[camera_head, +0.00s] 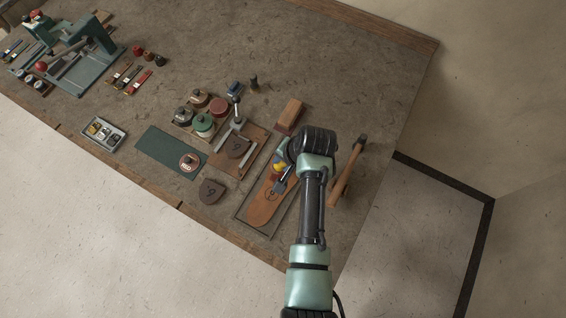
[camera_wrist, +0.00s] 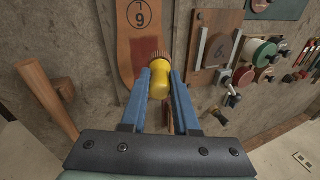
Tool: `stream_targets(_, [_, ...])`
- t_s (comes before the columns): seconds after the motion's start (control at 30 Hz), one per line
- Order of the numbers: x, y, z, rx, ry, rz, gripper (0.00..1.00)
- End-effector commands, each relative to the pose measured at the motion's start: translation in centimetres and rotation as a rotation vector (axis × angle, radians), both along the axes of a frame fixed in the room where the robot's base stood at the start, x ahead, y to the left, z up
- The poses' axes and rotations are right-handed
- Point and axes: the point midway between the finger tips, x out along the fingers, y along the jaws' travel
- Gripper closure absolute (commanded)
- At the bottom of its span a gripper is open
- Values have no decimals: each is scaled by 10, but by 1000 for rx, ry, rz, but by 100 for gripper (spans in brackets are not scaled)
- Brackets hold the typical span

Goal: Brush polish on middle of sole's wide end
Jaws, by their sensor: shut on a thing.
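My gripper (camera_wrist: 158,76) is shut on the yellow handle of a brush (camera_wrist: 159,85). The brush's brown bristles point at the tan leather sole (camera_wrist: 138,22), at or just over a dark reddish patch on it; I cannot tell whether they touch. There my gripper (camera_head: 281,170) is over the sole's farther part, which my arm partly hides. The yellow handle shows between the blue fingers.
A hammer (camera_head: 348,172) lies right of the sole. A wooden block (camera_head: 289,115) is behind it.

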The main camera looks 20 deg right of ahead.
Motion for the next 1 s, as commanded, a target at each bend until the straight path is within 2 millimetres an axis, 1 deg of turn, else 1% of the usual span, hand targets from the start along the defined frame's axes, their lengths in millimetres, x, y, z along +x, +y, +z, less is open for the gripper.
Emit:
stream_targets(0.03, [1, 0, 9, 0, 0, 1, 100])
stream_targets(0.4, [6, -1, 40, 0, 0, 2, 100])
stream_targets(0.5, [7, -1, 42, 1, 1, 3, 100])
stream_targets(1.0, [7, -1, 41, 0, 0, 2, 100])
